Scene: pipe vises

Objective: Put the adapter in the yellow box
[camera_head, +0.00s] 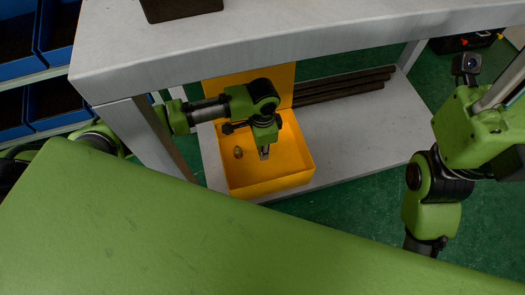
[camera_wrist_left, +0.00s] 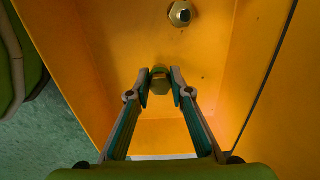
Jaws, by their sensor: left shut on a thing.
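The open yellow box (camera_head: 278,186) stands on the lower shelf of the grey bench, its lid raised at the back. My left gripper (camera_head: 264,154) reaches down into the box opening from above. In the left wrist view my left gripper (camera_wrist_left: 160,84) is shut on a small brassy adapter (camera_wrist_left: 160,86), mostly hidden between the fingertips. The box's orange-yellow interior (camera_wrist_left: 115,45) lies below it. Another brass fitting (camera_wrist_left: 181,14) lies apart on the box floor; it also shows in the head view (camera_head: 238,152). My right arm is at the right; its gripper is hidden.
The bench top (camera_head: 290,40) overhangs the shelf, and a bench leg (camera_head: 150,140) stands left of the box. Several dark pipes (camera_head: 345,84) lie on the shelf behind, right of the lid. Blue bins (camera_head: 55,30) are at far left. The shelf right of the box is clear.

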